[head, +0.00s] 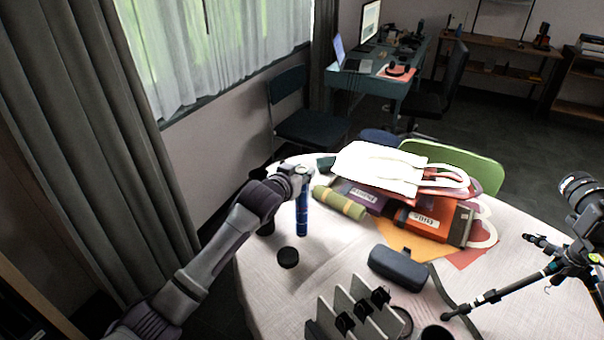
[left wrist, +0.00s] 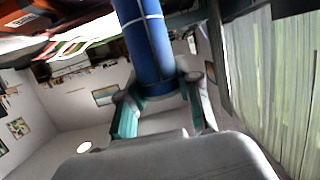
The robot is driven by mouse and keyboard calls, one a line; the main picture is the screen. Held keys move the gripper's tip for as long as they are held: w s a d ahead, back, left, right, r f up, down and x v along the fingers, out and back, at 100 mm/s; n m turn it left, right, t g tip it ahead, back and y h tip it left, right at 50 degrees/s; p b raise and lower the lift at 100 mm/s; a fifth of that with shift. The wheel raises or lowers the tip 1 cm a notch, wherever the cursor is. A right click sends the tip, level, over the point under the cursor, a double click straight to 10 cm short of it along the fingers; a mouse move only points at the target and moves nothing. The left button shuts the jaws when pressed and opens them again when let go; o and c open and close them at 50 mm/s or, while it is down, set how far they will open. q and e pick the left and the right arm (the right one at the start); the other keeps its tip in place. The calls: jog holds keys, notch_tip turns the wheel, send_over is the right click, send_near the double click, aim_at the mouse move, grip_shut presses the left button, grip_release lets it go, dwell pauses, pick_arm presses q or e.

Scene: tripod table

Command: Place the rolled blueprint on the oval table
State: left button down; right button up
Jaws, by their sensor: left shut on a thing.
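The rolled blueprint (head: 302,216) is a slim blue tube, upright, at the left part of the oval table (head: 272,312). My left gripper (head: 298,176) is shut on its upper end. In the left wrist view the blue roll (left wrist: 150,48), with a white band round it, runs up from between the fingers of the left gripper (left wrist: 158,92). I cannot tell whether its lower end touches the tabletop. My right gripper is in neither view.
A green-tan roll (head: 340,202) lies right of the blueprint, beside stacked boxes and a white bag (head: 378,165). A round black lid (head: 288,257), a dark case (head: 397,267), a file rack (head: 350,312) and a camera tripod (head: 520,284) are nearer. Bare cloth shows around the lid.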

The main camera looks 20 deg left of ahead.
pick_arm(q)
jog(key=shift+f, duration=0.45)
jog(key=c, duration=0.8)
grip_release()
jog(key=shift+f, duration=0.15)
jog(key=v, duration=1.2)
jog(key=shift+b, duration=0.4)
